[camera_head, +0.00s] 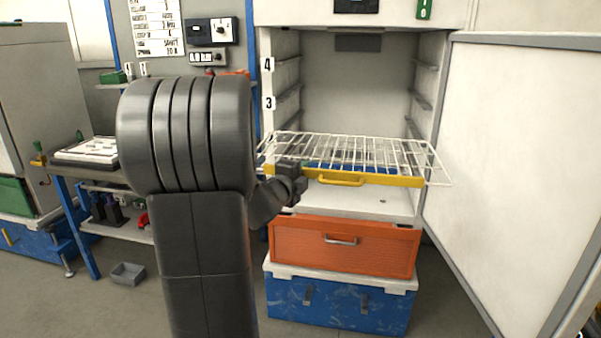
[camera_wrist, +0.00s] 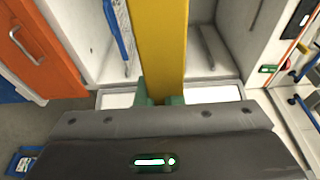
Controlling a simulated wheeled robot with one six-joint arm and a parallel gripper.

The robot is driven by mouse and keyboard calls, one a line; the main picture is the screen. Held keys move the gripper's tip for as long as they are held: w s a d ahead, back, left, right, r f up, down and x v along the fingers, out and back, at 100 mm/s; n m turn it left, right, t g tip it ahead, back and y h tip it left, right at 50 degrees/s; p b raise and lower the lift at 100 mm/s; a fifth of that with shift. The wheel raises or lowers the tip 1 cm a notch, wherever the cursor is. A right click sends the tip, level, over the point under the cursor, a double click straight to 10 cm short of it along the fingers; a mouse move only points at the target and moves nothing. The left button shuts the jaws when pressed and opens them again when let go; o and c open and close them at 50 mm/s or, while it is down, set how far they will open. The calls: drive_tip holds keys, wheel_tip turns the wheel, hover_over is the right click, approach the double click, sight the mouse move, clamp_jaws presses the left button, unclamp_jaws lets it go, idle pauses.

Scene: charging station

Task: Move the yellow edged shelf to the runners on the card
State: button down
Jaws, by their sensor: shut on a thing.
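The yellow edged shelf (camera_head: 400,180) is a white wire rack with a yellow front bar and handle. It lies roughly level across the open cabinet's (camera_head: 355,85) mouth, its front sticking out. My gripper (camera_head: 291,178) is shut on the left part of the yellow bar. In the wrist view the yellow bar (camera_wrist: 160,45) runs between the green fingertips of my gripper (camera_wrist: 160,98). Runners (camera_head: 288,97) show on the cabinet's side walls, with number plates 4 (camera_head: 268,64) and 3 (camera_head: 268,103) at left. The lower runners are hidden.
A blue-edged rack (camera_head: 345,168) shows behind the wires, lower in the cabinet. The open door (camera_head: 515,150) bounds the right side. An orange drawer (camera_head: 370,255) and a blue case (camera_head: 335,305) are below. A bench (camera_head: 60,168) stands left. The upper cabinet space looks empty.

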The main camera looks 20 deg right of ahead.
drive_tip(key=shift+r+p, duration=0.8)
drive_tip(key=shift+r, duration=0.5)
drive_tip(key=s+a+p, duration=0.1)
drive_tip(key=s+a, duration=0.6)
drive_tip(key=s, duration=0.5)
drive_tip(key=s+a+p, duration=0.2)
drive_tip(key=s+a, duration=0.5)
drive_tip(key=s, duration=0.5)
drive_tip(key=s+a+p, duration=0.2)
drive_tip(key=s+a, duration=0.5)
drive_tip(key=s, duration=0.5)
drive_tip(key=shift+s, duration=0.15)
idle(1.9)
drive_tip(key=shift+a, duration=0.1)
